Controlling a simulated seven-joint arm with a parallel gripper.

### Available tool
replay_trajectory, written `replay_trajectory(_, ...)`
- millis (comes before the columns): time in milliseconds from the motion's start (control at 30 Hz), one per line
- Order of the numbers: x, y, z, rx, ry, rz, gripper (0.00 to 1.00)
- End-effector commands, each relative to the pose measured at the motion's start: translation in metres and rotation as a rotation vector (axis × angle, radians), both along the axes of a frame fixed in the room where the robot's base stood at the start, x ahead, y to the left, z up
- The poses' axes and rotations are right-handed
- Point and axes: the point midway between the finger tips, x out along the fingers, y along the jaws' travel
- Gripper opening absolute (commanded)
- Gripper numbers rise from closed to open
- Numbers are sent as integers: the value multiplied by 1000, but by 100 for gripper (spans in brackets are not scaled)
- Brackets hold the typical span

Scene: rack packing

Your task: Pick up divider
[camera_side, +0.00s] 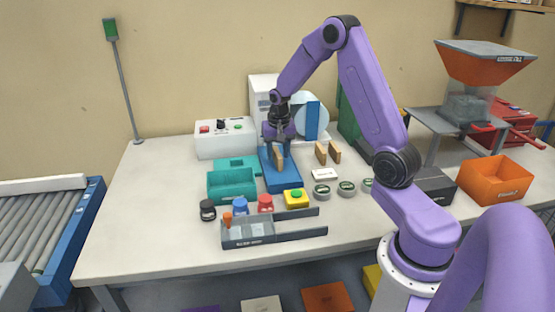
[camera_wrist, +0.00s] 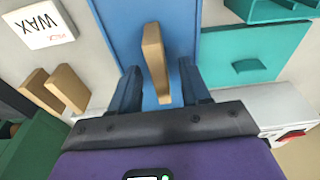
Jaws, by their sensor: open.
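A tan wooden slat, which looks like the divider (camera_wrist: 154,55), stands upright on a blue base (camera_wrist: 190,20). In the side view the same slat (camera_side: 278,158) is just under my gripper (camera_side: 278,140). My gripper is open; in the wrist view its two dark fingers (camera_wrist: 161,92) are on either side of the slat's near end, with gaps showing on both sides. Two similar tan slats (camera_side: 328,152) stand to the right of the blue base (camera_side: 283,183) in the side view.
Teal bins (camera_side: 232,184) and a white control box (camera_side: 222,145) are left of the base. A white WAX block (camera_side: 324,175), round tins (camera_side: 346,188) and a yellow button box (camera_side: 295,198) are nearby. The table's left is clear.

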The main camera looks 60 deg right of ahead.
Motion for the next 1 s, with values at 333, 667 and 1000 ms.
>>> replay_trajectory(333, 2, -2, -19, 0, -2, -1, 47)
replay_trajectory(667, 2, -2, -19, 0, 0, -1, 0)
replay_trajectory(1000, 2, -2, -16, -1, -2, 0, 0)
